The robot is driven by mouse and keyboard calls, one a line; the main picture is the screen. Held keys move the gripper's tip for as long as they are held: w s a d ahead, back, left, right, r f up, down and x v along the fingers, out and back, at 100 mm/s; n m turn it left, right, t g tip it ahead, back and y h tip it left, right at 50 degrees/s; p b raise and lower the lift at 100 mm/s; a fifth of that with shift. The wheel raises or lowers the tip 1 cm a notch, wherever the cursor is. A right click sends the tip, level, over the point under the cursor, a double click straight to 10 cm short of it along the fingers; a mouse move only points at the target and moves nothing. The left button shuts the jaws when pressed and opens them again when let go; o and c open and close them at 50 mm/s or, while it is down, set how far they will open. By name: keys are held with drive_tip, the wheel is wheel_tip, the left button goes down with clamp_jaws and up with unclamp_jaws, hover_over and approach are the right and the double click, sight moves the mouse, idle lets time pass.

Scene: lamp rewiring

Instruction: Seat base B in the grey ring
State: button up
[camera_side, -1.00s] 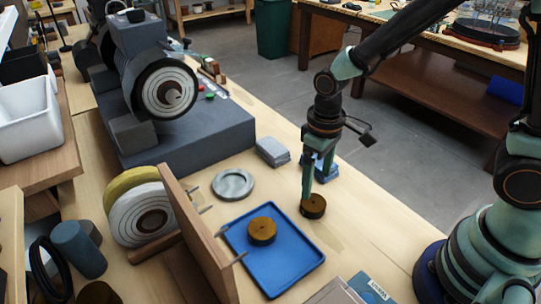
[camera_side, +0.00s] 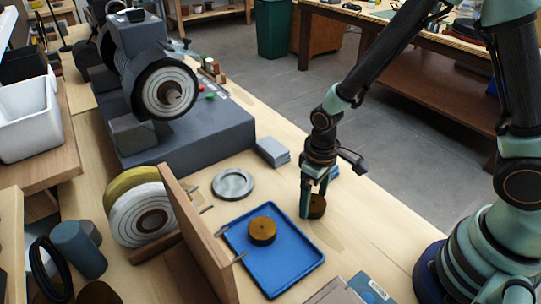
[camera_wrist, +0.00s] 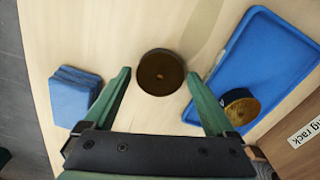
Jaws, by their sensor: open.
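A dark brown round base (camera_side: 317,207) lies flat on the bench, right of the blue tray (camera_side: 290,272). A second, more golden-brown base (camera_side: 262,230) sits on the tray. No letter is readable on either, so I cannot tell which is B. My gripper (camera_side: 313,208) is open and low over the bench base, one finger partly hiding it. In the wrist view my fingers (camera_wrist: 158,76) stand apart on either side of the dark base (camera_wrist: 160,72), with visible gaps. The grey ring (camera_side: 219,185) lies flat on the bench, behind the tray.
Grey-blue stacked pads (camera_side: 272,152) lie behind my gripper. A wooden rack board (camera_side: 195,235) with metal pegs stands along the tray's left edge. A grey machine (camera_side: 190,135) fills the back left. The bench between tray and base is clear.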

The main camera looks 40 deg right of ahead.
sight(313, 202)
drive_tip(key=c, duration=1.2)
drive_tip(key=shift+o, duration=0.2)
drive_tip(key=shift+r, duration=2.55)
